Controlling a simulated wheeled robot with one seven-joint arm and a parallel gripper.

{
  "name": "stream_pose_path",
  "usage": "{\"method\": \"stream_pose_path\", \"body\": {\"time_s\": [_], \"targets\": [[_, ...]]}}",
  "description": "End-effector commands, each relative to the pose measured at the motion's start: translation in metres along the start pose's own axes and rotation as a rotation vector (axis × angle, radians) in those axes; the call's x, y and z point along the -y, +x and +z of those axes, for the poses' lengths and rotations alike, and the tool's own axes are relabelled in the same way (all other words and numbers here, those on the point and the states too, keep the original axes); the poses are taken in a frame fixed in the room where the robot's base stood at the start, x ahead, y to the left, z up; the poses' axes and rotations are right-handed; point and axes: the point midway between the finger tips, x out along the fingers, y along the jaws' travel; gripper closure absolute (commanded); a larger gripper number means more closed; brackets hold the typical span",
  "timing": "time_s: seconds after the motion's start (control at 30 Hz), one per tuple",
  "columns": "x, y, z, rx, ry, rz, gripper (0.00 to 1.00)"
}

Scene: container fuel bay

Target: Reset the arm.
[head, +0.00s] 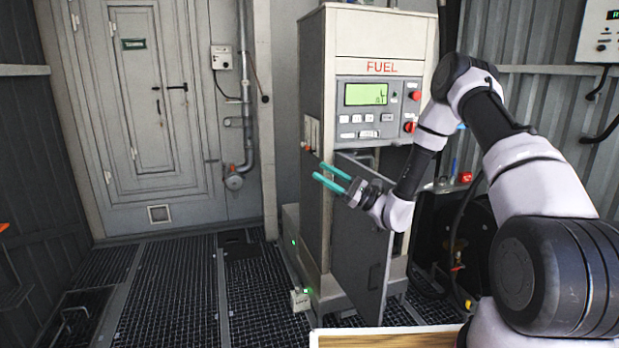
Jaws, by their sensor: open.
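My gripper (333,178) has two teal fingers, which are apart with nothing between them. It points left, in front of the fuel dispenser (386,45), near the left edge of the dispenser's lower front. My arm (430,138) reaches in from the lower right and bends at an elbow high on the right. The dispenser's lower grey door (358,245) stands ajar just below and behind my gripper. I cannot tell whether the gripper touches the door.
The dispenser's panel has a green screen (366,94) and red knobs (414,96). Hoses and dark equipment (455,250) crowd the right behind my arm. A wooden-topped surface (385,340) lies at the bottom. The grated floor (170,290) at left is mostly clear, before a closed grey door (145,110).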

Motion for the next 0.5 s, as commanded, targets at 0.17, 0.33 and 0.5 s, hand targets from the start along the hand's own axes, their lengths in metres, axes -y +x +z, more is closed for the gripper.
{"method": "stream_pose_path", "body": {"time_s": [0.17,0.33,0.5], "targets": [[-0.027,0.027,0.078,-0.001,-0.072,0.346,0.55],[-0.057,0.027,0.137,-0.068,-0.158,0.649,0.55],[-0.082,0.008,0.184,-0.191,-0.273,0.915,0.55]]}}
